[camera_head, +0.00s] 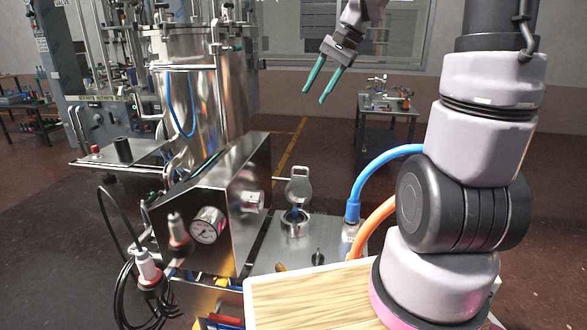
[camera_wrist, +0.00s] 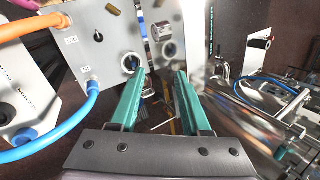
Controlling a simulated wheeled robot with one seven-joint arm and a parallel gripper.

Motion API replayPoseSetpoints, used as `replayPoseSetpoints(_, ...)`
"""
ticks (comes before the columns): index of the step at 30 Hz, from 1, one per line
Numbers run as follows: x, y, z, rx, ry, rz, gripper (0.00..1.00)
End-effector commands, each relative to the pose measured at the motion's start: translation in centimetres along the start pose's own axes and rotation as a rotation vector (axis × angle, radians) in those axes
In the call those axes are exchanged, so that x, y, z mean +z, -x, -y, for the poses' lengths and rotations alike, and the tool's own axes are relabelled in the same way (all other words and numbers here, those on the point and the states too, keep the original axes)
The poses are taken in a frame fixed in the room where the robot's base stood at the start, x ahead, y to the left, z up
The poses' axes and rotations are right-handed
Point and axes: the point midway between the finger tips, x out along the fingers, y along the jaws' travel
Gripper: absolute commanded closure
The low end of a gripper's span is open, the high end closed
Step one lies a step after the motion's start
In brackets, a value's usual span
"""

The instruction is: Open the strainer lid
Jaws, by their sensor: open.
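The strainer (camera_head: 294,222) is a small round metal fitting on the flat top plate, right of the steel box. Its round metal lid (camera_head: 299,187) stands raised above the opening in the head view. My gripper (camera_head: 313,96) is high above and behind the strainer, well apart from it. Its two green fingers are parted with nothing between them. In the wrist view my gripper (camera_wrist: 163,74) is open, and a dark round opening (camera_wrist: 130,63), which looks like the strainer, shows just left of the left fingertip. I cannot make out the lid clearly there.
The steel box with a pressure gauge (camera_head: 208,225) stands left of the strainer. A blue hose (camera_head: 378,168) and an orange hose (camera_head: 372,225) curve up on the right. A tall steel tank (camera_head: 205,95) stands behind left. A wooden board (camera_head: 310,297) lies in front.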

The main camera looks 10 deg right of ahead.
Motion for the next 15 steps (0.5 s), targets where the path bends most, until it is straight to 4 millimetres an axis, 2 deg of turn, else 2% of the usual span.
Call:
replayPoseSetpoints(1,-1.6,-1.5,0.2,-0.009,-0.042,0.046,0.53)
replayPoseSetpoints(8,-7.8,-7.5,1.0,-0.097,-0.228,0.239,0.53)
replayPoseSetpoints(15,-14.2,-14.2,0.1,-0.231,-0.434,0.432,0.53)
